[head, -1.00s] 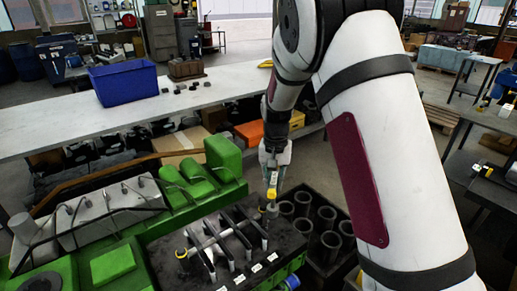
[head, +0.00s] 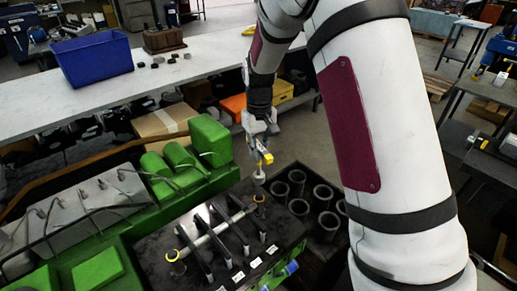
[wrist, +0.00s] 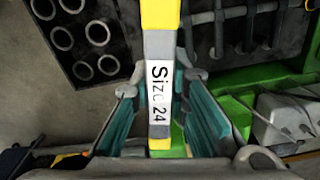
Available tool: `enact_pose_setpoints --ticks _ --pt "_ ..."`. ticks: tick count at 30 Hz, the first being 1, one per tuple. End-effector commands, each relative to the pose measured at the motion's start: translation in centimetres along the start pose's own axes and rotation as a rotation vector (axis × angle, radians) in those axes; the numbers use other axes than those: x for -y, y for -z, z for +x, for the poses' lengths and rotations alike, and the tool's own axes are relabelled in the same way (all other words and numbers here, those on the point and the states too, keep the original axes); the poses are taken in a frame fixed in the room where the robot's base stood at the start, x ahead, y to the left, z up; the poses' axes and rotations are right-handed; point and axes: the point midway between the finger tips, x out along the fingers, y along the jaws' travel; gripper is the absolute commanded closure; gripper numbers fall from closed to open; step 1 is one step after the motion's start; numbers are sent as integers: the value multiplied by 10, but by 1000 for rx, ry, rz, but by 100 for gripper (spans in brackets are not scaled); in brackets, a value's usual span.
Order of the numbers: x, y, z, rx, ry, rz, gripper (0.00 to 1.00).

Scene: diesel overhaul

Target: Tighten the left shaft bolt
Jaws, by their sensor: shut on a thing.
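My gripper (head: 261,137) is shut on a yellow and grey tool (head: 267,158) and holds it above the far right corner of the black engine top. In the wrist view the tool (wrist: 158,90) stands between the teal finger pads and reads "Size 24". Its round grey lower end (head: 259,178) is close above the shaft's right end and looks apart from it. The grey shaft (head: 215,233) lies across several dark upright supports. The bolts themselves are too small to make out.
The green engine block (head: 100,270) fills the lower left. A dark crate (head: 322,247) with several open cylinders stands right of the black top. The white bench (head: 60,105) behind carries a blue bin (head: 90,57) and small dark parts.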

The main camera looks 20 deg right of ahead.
Motion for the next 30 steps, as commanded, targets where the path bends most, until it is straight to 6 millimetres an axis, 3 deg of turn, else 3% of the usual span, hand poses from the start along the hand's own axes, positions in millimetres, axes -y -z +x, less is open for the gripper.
enact_pose_setpoints --ticks 30 --pt "-1 0 20 -5 0 -1449 100"
